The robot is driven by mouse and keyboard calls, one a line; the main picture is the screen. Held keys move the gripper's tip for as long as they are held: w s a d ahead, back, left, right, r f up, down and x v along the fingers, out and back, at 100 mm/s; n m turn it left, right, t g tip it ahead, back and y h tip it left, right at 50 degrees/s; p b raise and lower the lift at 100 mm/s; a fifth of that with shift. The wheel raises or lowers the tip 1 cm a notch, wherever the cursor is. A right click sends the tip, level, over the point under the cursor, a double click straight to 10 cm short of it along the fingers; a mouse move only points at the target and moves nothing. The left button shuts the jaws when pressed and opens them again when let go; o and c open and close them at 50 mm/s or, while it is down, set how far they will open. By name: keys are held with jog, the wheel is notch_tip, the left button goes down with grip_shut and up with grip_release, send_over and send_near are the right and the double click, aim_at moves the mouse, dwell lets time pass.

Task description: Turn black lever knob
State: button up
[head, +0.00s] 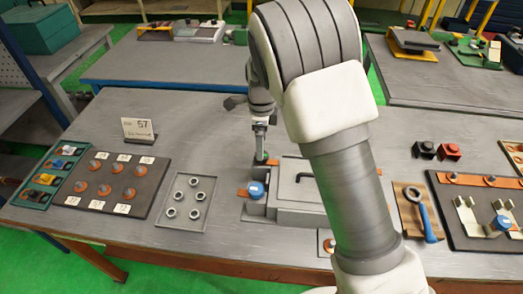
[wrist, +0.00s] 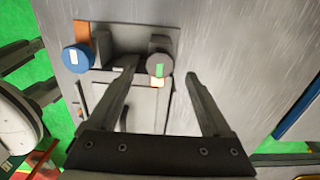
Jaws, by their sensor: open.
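I see no contact, and the depth between fingers and knob is hard to tell. In the head view my gripper (head: 261,135) points down at the back left of the fixture (head: 300,183), and the knob is small and mostly hidden beneath it.
A blue knob (head: 256,189) is on the fixture's left side; it also shows in the wrist view (wrist: 77,58). Left are a tray of nuts (head: 201,222) and a dark board with orange discs (head: 152,200). Right is a board with a blue-handled tool (head: 405,228). Table behind the fixture is clear.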

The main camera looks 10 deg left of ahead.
aim_at(267, 159)
jog(key=shift+f, duration=1.95)
grip_shut()
